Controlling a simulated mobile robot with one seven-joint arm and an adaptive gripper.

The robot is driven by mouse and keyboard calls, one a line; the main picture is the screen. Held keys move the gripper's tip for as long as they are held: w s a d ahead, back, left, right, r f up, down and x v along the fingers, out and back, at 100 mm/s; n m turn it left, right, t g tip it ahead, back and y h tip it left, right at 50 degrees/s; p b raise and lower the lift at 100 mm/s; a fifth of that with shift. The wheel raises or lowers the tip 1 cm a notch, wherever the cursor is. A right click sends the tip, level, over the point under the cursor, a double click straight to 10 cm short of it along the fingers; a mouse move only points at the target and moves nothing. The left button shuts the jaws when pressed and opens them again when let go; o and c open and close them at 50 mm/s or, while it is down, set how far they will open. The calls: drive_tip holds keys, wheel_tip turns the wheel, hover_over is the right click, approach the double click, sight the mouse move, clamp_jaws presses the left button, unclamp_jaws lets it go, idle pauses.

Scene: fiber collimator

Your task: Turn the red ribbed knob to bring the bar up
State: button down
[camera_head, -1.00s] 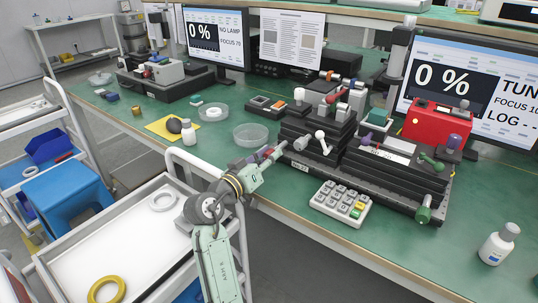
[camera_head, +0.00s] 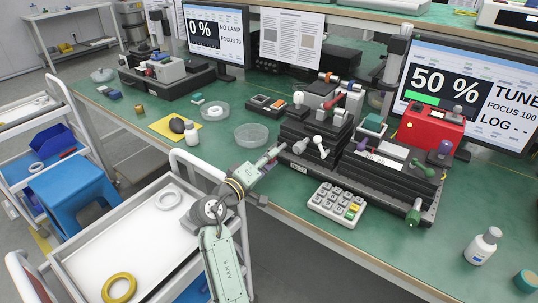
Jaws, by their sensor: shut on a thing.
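My gripper (camera_head: 272,157) is at the left end of the black stepped stage (camera_head: 310,172). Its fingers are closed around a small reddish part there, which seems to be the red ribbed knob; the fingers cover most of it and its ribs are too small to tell. The right monitor (camera_head: 468,88) reads 50 %, TUNE, FOCUS 100, LOG. A short green bar (camera_head: 422,98) shows under the number.
White-headed knobs (camera_head: 320,147) stand close right of my gripper. A green knob (camera_head: 413,212) sticks out at the stage's right end. A keypad (camera_head: 336,202) lies in front. A clear dish (camera_head: 251,135) is behind my gripper. A white cart (camera_head: 205,160) stands beside my arm.

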idle(0.3)
drive_tip(key=c, duration=1.3)
unclamp_jaws()
drive_tip(key=v, duration=1.2)
idle(0.5)
